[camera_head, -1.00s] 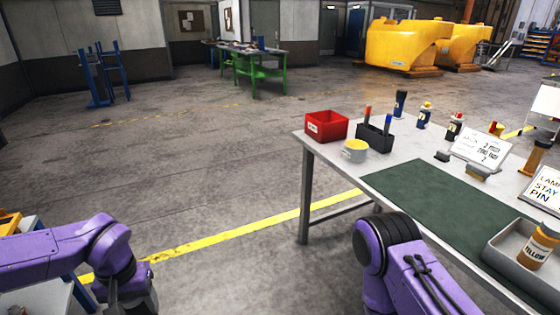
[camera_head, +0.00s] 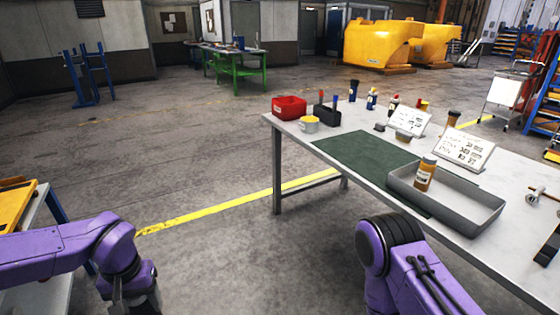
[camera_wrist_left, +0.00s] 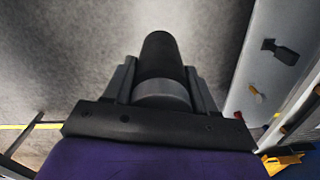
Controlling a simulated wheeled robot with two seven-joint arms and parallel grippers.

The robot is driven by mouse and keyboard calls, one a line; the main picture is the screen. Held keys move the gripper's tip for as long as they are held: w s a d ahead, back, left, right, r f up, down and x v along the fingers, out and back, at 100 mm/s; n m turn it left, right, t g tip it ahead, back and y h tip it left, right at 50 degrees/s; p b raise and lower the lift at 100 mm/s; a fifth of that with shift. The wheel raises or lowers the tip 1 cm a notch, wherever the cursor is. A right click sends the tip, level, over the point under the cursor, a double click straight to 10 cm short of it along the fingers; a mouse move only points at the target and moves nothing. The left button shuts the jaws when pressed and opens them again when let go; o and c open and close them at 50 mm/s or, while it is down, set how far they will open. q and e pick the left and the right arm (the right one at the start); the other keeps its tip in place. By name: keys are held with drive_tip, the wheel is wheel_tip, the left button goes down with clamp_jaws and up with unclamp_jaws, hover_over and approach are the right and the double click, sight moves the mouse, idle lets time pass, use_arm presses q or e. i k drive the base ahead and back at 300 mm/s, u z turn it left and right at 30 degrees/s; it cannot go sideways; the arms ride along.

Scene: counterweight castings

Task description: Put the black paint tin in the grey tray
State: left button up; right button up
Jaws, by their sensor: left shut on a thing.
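My left gripper (camera_head: 138,300) hangs at the bottom left of the head view, away from the right-hand table. In the left wrist view it is shut on a black cylinder with a grey band (camera_wrist_left: 160,58), apparently the black paint tin. Its label is not visible. The grey tray (camera_head: 448,209) lies on the table at the right, and an orange-brown bottle (camera_head: 425,174) stands in it. My right gripper is out of view; only its purple arm shows in front of the table.
The table also holds a green mat (camera_head: 365,158), a red bin (camera_head: 289,107), a yellow-topped tin (camera_head: 309,125), a black holder (camera_head: 327,116), sign cards (camera_head: 464,148) and several bottles. Open floor lies between it and the left bench (camera_head: 60,268).

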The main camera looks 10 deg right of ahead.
sight(462, 212)
drive_tip(key=z, duration=2.05)
